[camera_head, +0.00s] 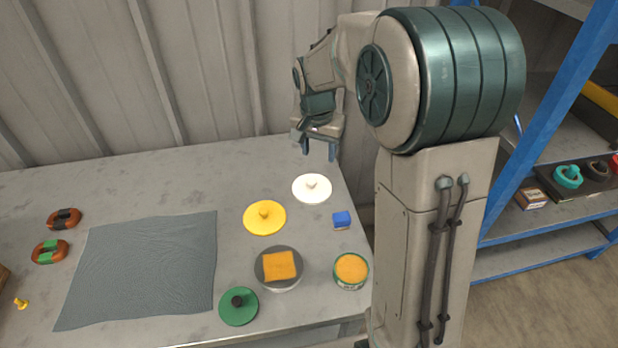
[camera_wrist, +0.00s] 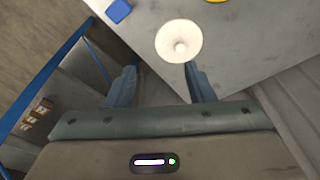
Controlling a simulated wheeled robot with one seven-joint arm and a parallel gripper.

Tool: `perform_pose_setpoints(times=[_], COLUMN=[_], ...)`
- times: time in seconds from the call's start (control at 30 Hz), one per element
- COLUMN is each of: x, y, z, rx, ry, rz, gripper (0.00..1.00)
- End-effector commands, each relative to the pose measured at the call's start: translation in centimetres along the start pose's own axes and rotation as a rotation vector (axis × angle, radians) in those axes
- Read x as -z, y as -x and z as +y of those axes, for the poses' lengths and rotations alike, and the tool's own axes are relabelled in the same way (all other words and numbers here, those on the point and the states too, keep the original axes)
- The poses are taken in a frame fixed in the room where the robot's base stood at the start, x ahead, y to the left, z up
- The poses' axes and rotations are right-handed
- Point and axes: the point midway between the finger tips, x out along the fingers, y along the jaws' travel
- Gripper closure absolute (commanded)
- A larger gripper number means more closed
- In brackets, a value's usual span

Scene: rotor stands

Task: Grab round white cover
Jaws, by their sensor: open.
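The round white cover (camera_head: 312,188) lies flat on the grey table near its right edge, with a small knob at its centre. It also shows in the wrist view (camera_wrist: 179,42), ahead of the fingers and toward the right one. My gripper (camera_head: 320,150) is open and empty above the back right part of the table, behind and above the cover and apart from it. In the wrist view both blue-grey fingers of my gripper (camera_wrist: 158,85) show, spread wide with nothing between them.
A yellow cover (camera_head: 265,217) lies left of the white one, and a blue block (camera_head: 341,220) lies in front. A round piece with an orange pad (camera_head: 279,266), a green-rimmed can (camera_head: 350,270) and a green cover (camera_head: 238,307) stand nearer. A blue shelf rack (camera_head: 545,130) is at right.

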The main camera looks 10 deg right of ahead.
Motion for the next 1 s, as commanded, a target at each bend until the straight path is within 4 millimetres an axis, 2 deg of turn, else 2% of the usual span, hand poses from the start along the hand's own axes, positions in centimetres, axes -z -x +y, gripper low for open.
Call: perform_pose_setpoints(times=[0.1, 0.33, 0.57, 0.8, 1.0], x=[2.4, 5.0, 5.6, 5.5, 5.5], y=[-2.6, -6.1, -8.3, -12.9, -15.3], z=[-2.1, -4.6, -5.1, -4.8, -4.7], rx=[-0.02, -0.043, -0.05, -0.051, -0.049], ry=[-0.079, -0.186, -0.218, -0.217, -0.216], rz=[-0.008, -0.01, -0.011, -0.012, -0.009], gripper=[0.51, 0.51, 0.51, 0.51, 0.51])
